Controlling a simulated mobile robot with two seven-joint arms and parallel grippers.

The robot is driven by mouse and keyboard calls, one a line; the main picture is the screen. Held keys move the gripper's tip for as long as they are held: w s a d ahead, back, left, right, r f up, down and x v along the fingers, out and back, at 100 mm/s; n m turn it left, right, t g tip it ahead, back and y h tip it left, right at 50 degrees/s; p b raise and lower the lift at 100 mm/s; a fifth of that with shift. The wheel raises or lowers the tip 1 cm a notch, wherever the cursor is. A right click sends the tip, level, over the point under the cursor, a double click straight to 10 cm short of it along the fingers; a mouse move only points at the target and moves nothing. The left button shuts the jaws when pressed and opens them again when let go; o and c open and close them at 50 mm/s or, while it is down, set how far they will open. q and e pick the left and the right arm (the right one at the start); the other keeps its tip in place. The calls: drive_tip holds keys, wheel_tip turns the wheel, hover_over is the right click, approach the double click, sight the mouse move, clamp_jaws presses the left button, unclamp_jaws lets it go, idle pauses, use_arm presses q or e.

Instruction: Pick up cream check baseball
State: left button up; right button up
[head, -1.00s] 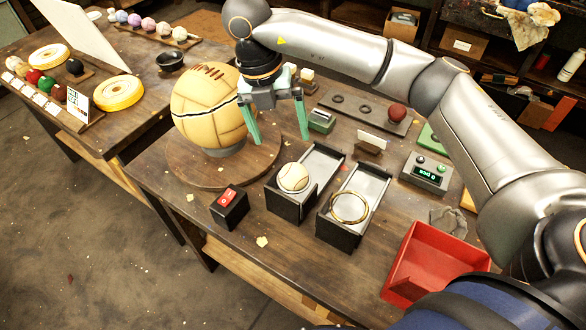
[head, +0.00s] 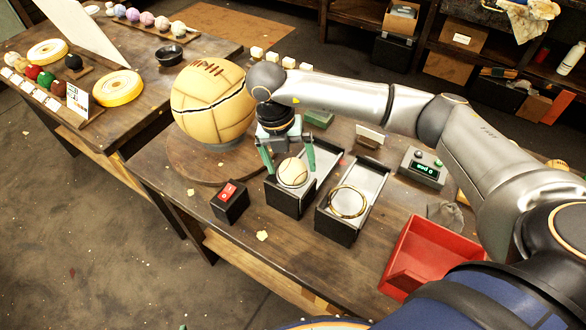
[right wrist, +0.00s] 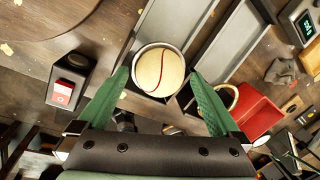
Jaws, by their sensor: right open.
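A cream baseball (head: 293,172) with stitching sits at the front end of a dark tray with a grey channel (head: 322,160). In the right wrist view the baseball (right wrist: 158,73) shows a red seam and lies in a round seat between the fingertips. My right gripper (head: 289,172) is open, its green fingers pointing down on either side of the ball. In the right wrist view my right gripper (right wrist: 158,78) has no finger visibly closed on the ball. Whether a check pattern is on it I cannot tell. My left gripper is not in view.
A second tray with a brass ring (head: 348,202) stands to the right. A black box with a red switch (head: 229,198) is at the front left. A large cracked ball (head: 212,105) stands behind left. A red bin (head: 430,255) is at right.

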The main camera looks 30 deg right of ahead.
drive_tip(key=shift+r, duration=0.1)
drive_tip(key=c, duration=1.5)
